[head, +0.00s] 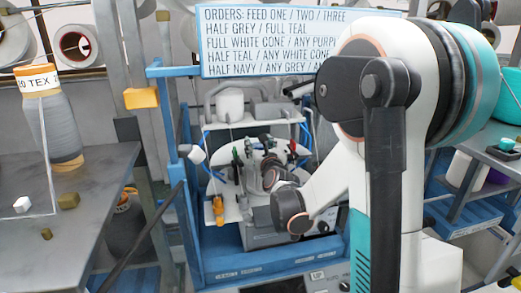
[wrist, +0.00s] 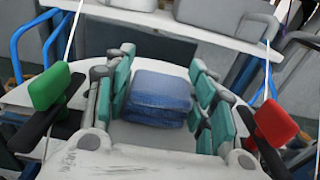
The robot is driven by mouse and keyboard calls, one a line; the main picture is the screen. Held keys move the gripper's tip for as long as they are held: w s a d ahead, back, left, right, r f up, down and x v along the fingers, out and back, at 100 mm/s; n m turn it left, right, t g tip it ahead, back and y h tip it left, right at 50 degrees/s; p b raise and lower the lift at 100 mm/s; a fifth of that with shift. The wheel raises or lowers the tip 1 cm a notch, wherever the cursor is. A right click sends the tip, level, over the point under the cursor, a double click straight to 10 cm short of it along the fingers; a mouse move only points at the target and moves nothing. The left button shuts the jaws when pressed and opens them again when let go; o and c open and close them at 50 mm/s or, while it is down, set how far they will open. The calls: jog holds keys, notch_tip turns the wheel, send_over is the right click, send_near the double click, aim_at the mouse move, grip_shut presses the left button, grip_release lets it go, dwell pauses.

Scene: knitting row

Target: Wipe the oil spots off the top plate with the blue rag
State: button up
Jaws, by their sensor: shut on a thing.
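The blue rag (wrist: 160,95) is a folded pad between the teal fingers of my gripper (wrist: 158,98) in the wrist view. My gripper is shut on it. The pale, rounded top plate (head: 230,207) of the knitting machine lies inside the blue frame in the head view. My gripper is over this plate, and my arm partly covers it. I cannot tell whether the rag touches the plate. No oil spots can be made out; the rag and fingers hide part of the plate.
A green-tipped part (wrist: 48,87) and a red-tipped part (wrist: 276,123) stand on either side of my gripper. A white shelf (wrist: 190,27) is behind the plate. Blue frame posts (head: 178,150) border the machine. A yarn cone (head: 50,120) stands on the left table.

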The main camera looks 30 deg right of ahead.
jog(key=shift+v, duration=2.1)
jog(key=shift+b+x, duration=0.8)
jog(key=shift+x, duration=1.35)
jog(key=shift+v, duration=2.15)
jog(key=shift+b+x, duration=0.65)
jog(key=shift+x, duration=1.45)
jog(key=shift+w+r+p, duration=0.1)
jog(key=shift+r+p, duration=0.5)
jog(key=shift+r, duration=0.15)
jog(key=shift+r+p, duration=1.25)
jog(key=shift+r, duration=0.95)
